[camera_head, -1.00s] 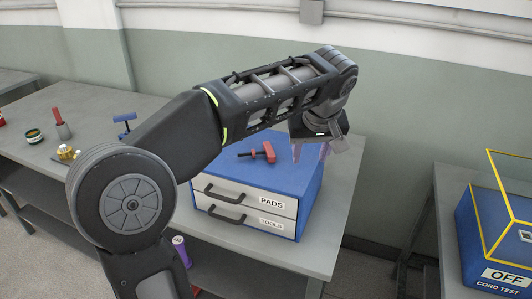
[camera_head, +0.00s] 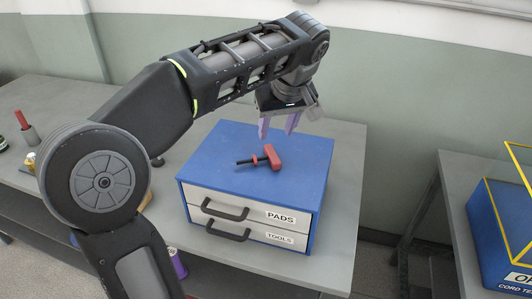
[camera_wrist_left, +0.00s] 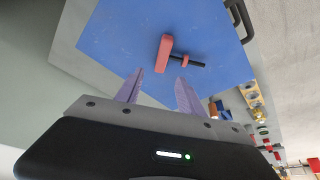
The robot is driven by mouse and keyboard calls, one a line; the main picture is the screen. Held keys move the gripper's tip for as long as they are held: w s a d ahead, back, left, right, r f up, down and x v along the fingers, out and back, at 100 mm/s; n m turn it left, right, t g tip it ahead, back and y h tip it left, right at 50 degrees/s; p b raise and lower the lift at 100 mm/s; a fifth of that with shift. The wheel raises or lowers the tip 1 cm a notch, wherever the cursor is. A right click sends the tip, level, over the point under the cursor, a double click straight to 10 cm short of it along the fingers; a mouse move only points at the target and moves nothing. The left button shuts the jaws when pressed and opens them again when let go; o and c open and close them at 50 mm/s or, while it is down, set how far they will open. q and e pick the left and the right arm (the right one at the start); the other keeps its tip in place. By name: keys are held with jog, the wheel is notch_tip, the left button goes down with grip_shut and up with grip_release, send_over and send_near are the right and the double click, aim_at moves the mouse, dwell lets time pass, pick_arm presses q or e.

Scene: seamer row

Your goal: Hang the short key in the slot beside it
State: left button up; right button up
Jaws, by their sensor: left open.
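A short key with a red T-shaped handle and a dark shaft (camera_head: 268,154) lies flat on the blue top of a drawer cabinet (camera_head: 215,150). The key also shows in the left wrist view (camera_wrist_left: 166,53), just beyond the fingertips. My left gripper (camera_head: 278,126) is open and empty, above the rear part of the cabinet top and behind the key. In the left wrist view its two purple fingers (camera_wrist_left: 158,84) stand apart, with the key clear of them. I cannot make out a slot beside the key. My right gripper is not in view.
The cabinet has two drawers with dark handles, labelled PADS (camera_head: 281,217) and TOOLS. A red-handled tool (camera_head: 22,121) stands on the grey bench at left. A blue box with a yellow frame (camera_head: 500,225) sits on another table at right. My left arm hides part of the bench.

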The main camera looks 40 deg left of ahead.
aim_at(270, 147)
pick_arm(q)
jog(key=shift+x, duration=0.95)
jog(key=shift+w+a+f, duration=0.15)
jog(key=shift+a+f, duration=0.15)
jog(key=shift+f, duration=0.15)
jog(key=shift+p+x, duration=0.45)
jog(key=shift+x, duration=2.15)
jog(key=shift+a, duration=0.1)
jog(key=shift+r, duration=0.1)
grip_shut()
